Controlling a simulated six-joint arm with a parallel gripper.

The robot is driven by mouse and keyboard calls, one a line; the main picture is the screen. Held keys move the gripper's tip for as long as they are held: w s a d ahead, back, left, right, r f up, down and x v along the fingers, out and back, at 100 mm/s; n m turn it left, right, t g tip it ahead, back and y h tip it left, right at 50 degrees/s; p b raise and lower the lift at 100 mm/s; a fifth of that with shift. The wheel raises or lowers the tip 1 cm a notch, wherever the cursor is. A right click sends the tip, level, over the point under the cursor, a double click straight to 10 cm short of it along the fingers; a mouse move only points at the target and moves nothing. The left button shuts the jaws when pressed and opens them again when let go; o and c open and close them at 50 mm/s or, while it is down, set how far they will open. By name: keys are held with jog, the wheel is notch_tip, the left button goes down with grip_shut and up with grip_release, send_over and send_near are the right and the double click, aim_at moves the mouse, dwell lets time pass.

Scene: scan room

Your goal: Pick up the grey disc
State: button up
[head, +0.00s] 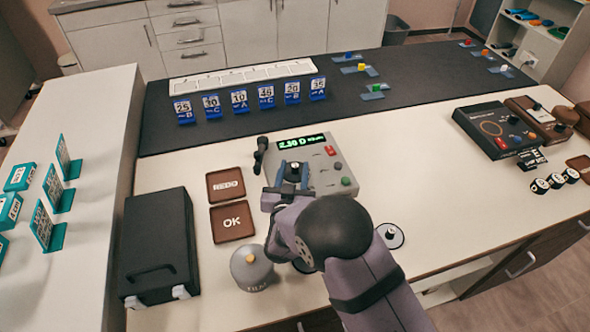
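My gripper (288,178) is over the front left part of a grey meter box (330,158) with a lit green display. A small dark knob-like piece with a pale top (294,167) shows at the fingertips. I cannot tell whether it is gripped or part of the meter. A pale grey disc with a dark rim and a small centre knob (390,236) lies on the white bench, right of my arm and apart from my gripper. A rounder grey piece with a knob and lettering (251,268) stands left of my arm. Another round edge is mostly hidden under my arm.
Two brown trays, one marked OK (232,222), lie left of the meter. A black case (158,245) stands further left. Blue number cards (239,100) line the dark mat behind. A black device (497,130) is at right. The bench right of the disc is clear.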

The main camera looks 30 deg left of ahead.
aim_at(297, 157)
jog(key=shift+p+x, duration=1.1)
jog(key=shift+x, duration=1.85)
jog(key=shift+d, duration=0.1)
jog(key=shift+c, duration=0.5)
grip_shut()
